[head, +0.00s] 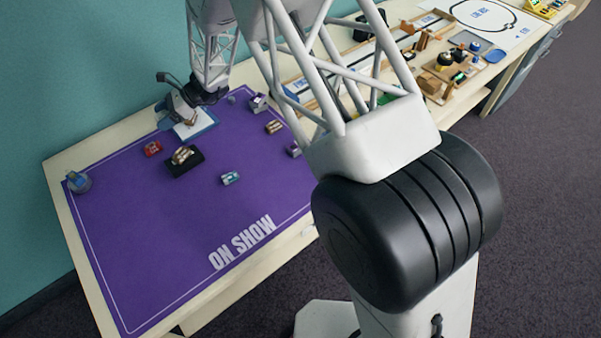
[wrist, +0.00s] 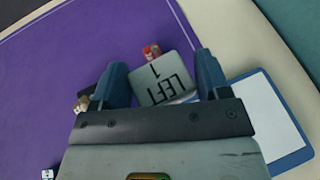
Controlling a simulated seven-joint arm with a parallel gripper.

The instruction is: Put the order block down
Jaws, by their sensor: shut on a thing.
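The order block (wrist: 160,80) is a pale grey-green block with "LEFT 1" in dark print, facing the wrist camera. My gripper (wrist: 163,68) is shut on it, with one blue finger at either side. In the head view my gripper (head: 182,112) is at the back of the purple mat (head: 150,225), beside a white board with a blue edge (head: 205,125). That board also shows at the right of the wrist view (wrist: 268,118). I cannot tell whether the block touches the mat.
A red car (head: 153,148) is close by, beyond the block in the wrist view. A black stand (head: 178,170) carries a gold car. A teal car (head: 230,178) and other small cars lie to the right. A grey-blue object (head: 78,181) stands far left. The mat's front left is clear.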

